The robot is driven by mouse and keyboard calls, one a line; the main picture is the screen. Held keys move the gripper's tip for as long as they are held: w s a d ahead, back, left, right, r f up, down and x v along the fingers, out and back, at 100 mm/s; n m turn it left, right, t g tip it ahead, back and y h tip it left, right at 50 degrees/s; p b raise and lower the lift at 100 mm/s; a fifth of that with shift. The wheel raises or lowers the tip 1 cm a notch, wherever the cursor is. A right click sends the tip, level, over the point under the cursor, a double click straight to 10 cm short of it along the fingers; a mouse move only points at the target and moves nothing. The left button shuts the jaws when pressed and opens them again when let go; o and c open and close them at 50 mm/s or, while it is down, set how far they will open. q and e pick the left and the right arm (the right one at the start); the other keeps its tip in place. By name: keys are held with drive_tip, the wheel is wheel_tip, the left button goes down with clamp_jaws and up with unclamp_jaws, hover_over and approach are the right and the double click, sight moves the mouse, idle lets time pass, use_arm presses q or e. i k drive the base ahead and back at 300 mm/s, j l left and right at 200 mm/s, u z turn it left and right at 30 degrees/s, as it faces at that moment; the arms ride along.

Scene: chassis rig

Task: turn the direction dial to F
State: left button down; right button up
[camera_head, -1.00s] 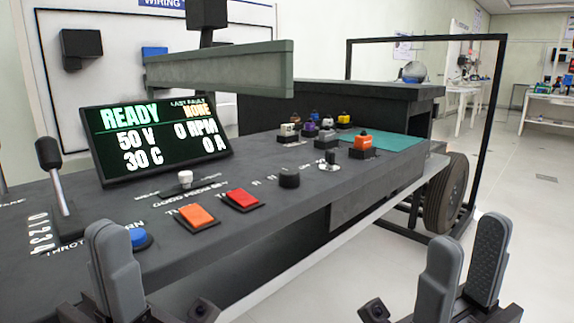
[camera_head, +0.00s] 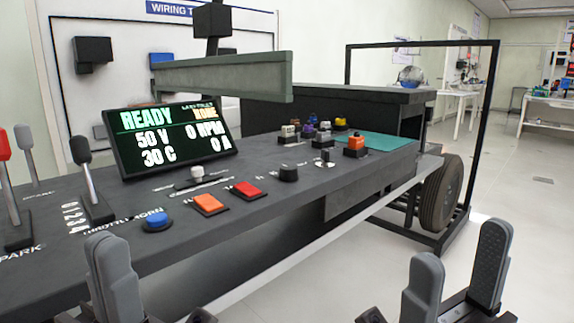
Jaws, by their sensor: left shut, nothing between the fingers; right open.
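The black round knob (camera_head: 288,174) on the sloping console, right of the red button, looks like the direction dial. The small letters around it are too blurred to read, and I cannot tell where it points. My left gripper (camera_head: 108,243) is shut and empty at the lower left, in front of the console's near edge and well left of the knob. My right gripper (camera_head: 462,243) is open and empty at the lower right, over the floor and apart from the console.
The console carries a lit screen (camera_head: 170,138) reading READY, a blue button (camera_head: 156,220), an orange button (camera_head: 209,204), a red button (camera_head: 246,190), levers (camera_head: 92,195) at left and a metal toggle (camera_head: 324,160). A grey beam (camera_head: 225,75) overhangs it. A wheel (camera_head: 441,193) stands right.

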sight(288, 173)
drive_tip(key=i+l+u, duration=0.1)
drive_tip(key=l+u, duration=0.35)
drive_tip(key=i+l+u, duration=0.15)
drive_tip(key=l, duration=0.15)
drive_tip(key=i+l+u, duration=0.2)
drive_tip(key=k+l, duration=0.05)
drive_tip(key=k, duration=0.05)
